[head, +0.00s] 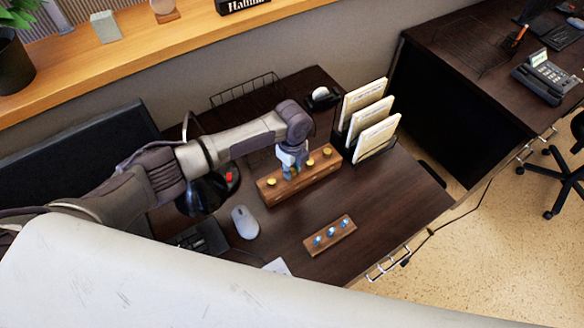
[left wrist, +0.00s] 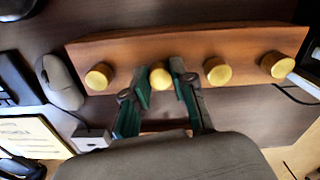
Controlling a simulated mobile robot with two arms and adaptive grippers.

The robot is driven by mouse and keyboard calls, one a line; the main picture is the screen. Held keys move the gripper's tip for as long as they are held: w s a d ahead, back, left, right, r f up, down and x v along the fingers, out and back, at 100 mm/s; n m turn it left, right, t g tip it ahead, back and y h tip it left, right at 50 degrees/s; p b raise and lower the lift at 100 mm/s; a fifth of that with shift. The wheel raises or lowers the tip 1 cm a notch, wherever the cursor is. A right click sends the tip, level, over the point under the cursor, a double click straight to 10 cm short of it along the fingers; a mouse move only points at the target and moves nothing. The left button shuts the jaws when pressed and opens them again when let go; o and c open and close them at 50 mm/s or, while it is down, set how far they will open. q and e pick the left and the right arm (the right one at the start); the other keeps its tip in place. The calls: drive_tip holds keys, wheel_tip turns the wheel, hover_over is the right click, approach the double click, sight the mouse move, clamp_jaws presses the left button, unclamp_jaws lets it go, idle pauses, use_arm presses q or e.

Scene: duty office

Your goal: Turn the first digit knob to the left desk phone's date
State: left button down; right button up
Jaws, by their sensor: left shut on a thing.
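A long wooden block (head: 318,182) with a row of several round brass knobs lies on the dark desk; it also shows in the left wrist view (left wrist: 125,49). My left gripper (head: 289,170) reaches down on it from above. In the left wrist view its green-padded fingers (left wrist: 165,83) are shut on the second knob from the left (left wrist: 160,77). The first knob from the left (left wrist: 98,76) stands free beside the fingers. A dark desk phone (head: 548,78) stands on the far right desk; its date is too small to read. My right gripper is out of view.
A smaller wooden block (head: 330,235) with blue-topped knobs lies in front. A mouse (head: 245,222) is to the left, and a letter rack (head: 372,125) stands close behind on the right. A monitor (head: 80,150) stands at the left.

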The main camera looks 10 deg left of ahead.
use_arm(q)
drive_tip(key=c, duration=1)
unclamp_jaws()
drive_tip(key=shift+o, duration=0.2)
drive_tip(key=shift+r, duration=0.1)
wheel_tip(320, 180, up, 12)
